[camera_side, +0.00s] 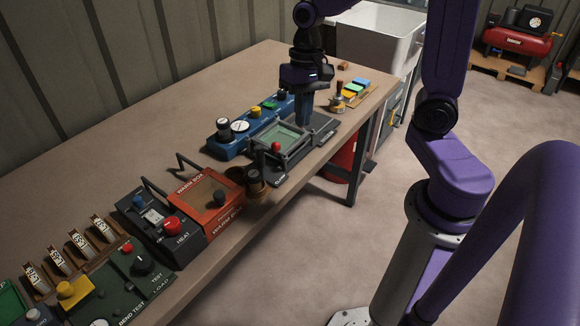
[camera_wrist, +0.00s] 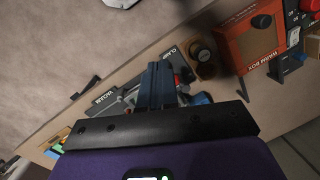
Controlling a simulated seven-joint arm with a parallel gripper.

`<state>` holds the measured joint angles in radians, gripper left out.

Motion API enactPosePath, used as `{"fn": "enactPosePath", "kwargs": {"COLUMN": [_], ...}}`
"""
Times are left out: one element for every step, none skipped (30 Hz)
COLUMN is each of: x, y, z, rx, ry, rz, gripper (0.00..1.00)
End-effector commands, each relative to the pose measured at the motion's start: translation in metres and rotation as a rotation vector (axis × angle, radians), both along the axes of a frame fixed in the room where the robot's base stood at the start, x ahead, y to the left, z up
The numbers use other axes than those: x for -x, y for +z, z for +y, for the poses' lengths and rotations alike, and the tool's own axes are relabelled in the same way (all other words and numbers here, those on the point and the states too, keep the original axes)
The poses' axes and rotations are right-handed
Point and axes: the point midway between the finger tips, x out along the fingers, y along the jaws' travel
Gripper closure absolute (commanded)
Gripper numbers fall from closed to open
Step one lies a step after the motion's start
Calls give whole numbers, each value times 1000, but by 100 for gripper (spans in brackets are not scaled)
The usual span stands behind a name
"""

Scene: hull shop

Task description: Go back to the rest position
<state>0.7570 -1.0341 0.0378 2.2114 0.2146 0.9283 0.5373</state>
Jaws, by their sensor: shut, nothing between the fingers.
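My gripper (camera_side: 304,113) points down over the far end of the bench in the side view. Its blue fingers are together with nothing between them. They are just behind a grey framed fixture with a green pane (camera_side: 284,138); I cannot tell whether they touch it. In the wrist view my gripper (camera_wrist: 158,66) shows its shut fingers over this same fixture, which is mostly hidden behind them.
A blue control box (camera_side: 240,128) stands left of the fixture. A red knob (camera_side: 276,147) rises at its front. An orange warm box (camera_side: 205,200) and a heat unit stand nearer. Colored blocks (camera_side: 352,88) lie behind. The bench's left side is clear.

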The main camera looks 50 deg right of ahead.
Motion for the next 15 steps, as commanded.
{"fn": "enactPosePath", "kwargs": {"x": [13, 20, 30, 37, 45, 55, 62, 70, 79, 87, 94, 104, 111, 118, 127], "y": [2, 3, 3, 4, 4, 5, 5, 6, 6, 6, 6, 6, 6, 7, 6], "z": [9, 14, 19, 23, 27, 31, 34, 36, 39, 41, 42, 44, 45, 45, 46], "rx": [6, 10, 16, 19, 22, 26, 29, 32, 36, 39, 40, 45, 47, 47, 51], "ry": [102, 165, 246, 305, 367, 449, 510, 571, 652, 713, 774, 857, 916, 976, 1054], "rz": [-14, -23, -33, -41, -49, -60, -68, -77, -88, -96, -104, -116, -124, -133, -143], "gripper": [100, 100, 100, 100, 100, 100, 100, 100, 100, 100, 100, 100, 100, 100, 100]}}
